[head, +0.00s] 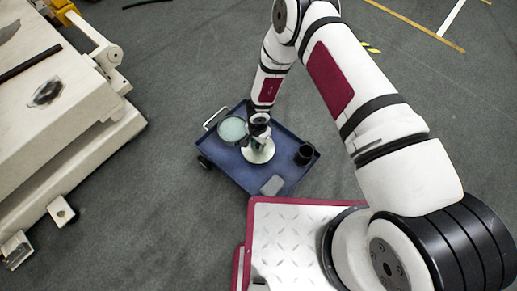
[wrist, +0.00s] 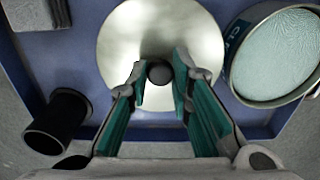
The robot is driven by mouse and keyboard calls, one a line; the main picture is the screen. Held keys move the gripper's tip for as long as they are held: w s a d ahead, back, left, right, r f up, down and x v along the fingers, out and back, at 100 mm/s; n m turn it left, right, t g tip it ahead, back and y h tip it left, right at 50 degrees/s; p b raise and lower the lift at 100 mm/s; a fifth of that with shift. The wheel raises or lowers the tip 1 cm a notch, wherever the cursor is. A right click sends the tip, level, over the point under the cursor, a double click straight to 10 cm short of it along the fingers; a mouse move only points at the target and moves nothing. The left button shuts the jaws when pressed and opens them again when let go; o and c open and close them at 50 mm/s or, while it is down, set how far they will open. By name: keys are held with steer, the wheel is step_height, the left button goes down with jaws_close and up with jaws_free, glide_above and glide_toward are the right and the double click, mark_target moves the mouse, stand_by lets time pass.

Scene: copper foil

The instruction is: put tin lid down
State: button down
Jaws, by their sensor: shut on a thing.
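The tin lid (wrist: 135,45) is a pale round metal disc with a dark round knob (wrist: 159,73) at its middle. My gripper (wrist: 160,85) is shut on this knob, its green-padded fingers on either side. In the head view, the lid (head: 259,154) shows under my gripper (head: 260,134), over the blue cart (head: 229,172). I cannot tell whether the lid touches the cart's top.
On the cart, an open round tin (head: 231,129) with pale textured contents stands at the left, a black cup (head: 304,154) at the right, and a grey block (head: 272,186) near the front edge. A large white machine (head: 60,110) stands at the left.

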mark_target(258, 145)
steer(key=shift+f+b, duration=0.75)
steer(key=shift+f, duration=1.15)
steer(key=shift+f, duration=0.1)
steer(key=c, duration=1.4)
jaws_free()
steer(key=shift+c, duration=0.2)
step_height(258, 145, up, 12)
steer(key=p, duration=0.5)
